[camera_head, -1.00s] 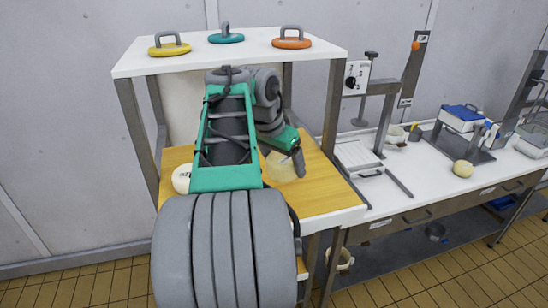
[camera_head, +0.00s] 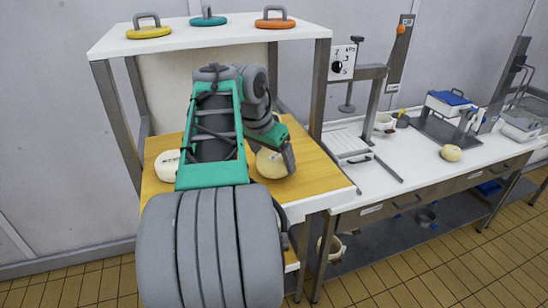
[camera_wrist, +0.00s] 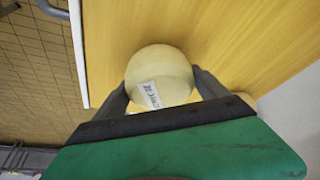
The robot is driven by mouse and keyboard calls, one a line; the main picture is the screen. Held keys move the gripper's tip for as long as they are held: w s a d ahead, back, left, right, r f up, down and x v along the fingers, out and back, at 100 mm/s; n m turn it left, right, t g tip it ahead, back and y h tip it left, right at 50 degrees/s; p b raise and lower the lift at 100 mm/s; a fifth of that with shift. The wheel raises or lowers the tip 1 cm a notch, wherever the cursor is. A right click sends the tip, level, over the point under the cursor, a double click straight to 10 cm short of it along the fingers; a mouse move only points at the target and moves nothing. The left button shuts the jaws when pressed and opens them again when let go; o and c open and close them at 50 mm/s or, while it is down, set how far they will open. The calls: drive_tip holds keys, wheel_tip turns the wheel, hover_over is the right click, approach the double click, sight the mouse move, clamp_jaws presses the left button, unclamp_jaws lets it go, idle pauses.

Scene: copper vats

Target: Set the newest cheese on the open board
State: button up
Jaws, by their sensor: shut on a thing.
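My gripper (camera_head: 274,157) is shut on a round, pale cream cheese (camera_head: 269,165) above the right part of the yellow wooden board (camera_head: 325,178). In the wrist view, the gripper's (camera_wrist: 161,82) two fingers press the cheese (camera_wrist: 158,66) from both sides, and a small white label with dark writing shows on it. Bare wood (camera_wrist: 235,35) surrounds it there. I cannot tell whether the cheese touches the wood. A second pale cheese (camera_head: 168,165) sits at the left of the board, partly hidden by my arm. A third cheese (camera_head: 450,153) sits on the white counter at right.
A white upper shelf (camera_head: 205,36) carries yellow (camera_head: 149,31), teal (camera_head: 207,21) and orange (camera_head: 274,23) handled discs, with metal posts below. The counter (camera_head: 410,155) at right holds a press (camera_head: 350,108), a white cup (camera_head: 384,123) and a blue-lidded box (camera_head: 449,103).

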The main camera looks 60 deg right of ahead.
drive_tip(key=shift+f+b, duration=0.7)
drive_tip(key=shift+f, duration=0.05)
idle(0.6)
drive_tip(key=o, duration=1.8)
drive_tip(key=shift+c, duration=0.2)
wheel_tip(320, 180, up, 7)
drive_tip(key=p, duration=0.6)
drive_tip(key=shift+p, duration=0.35)
drive_tip(key=shift+s, duration=0.1)
